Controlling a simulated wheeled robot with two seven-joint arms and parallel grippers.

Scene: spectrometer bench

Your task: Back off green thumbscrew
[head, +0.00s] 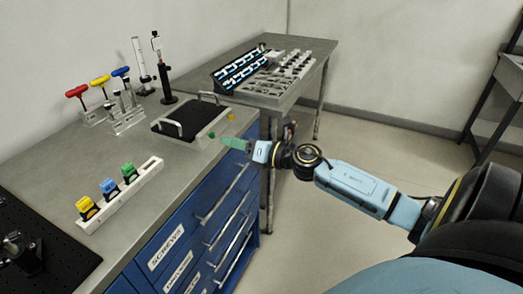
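The green thumbscrew (211,134) shows as a small green knob at the front of a grey box (187,138) with a black top and two handles. The box stands near the bench's right edge. My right gripper (236,144) reaches in from the right, just to the right of the thumbscrew and close to the box. A muted green tapered piece shows at its end; I cannot tell whether it is the fingers or something held. A gap seems to separate it from the thumbscrew. My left gripper is not in view.
A yellow knob (231,117) sits on the same box. A white rack (119,194) with yellow, blue and green-topped items stands front left. Red, yellow and blue T-handles (121,72) stand behind. Blue drawers (205,215) lie below the bench edge.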

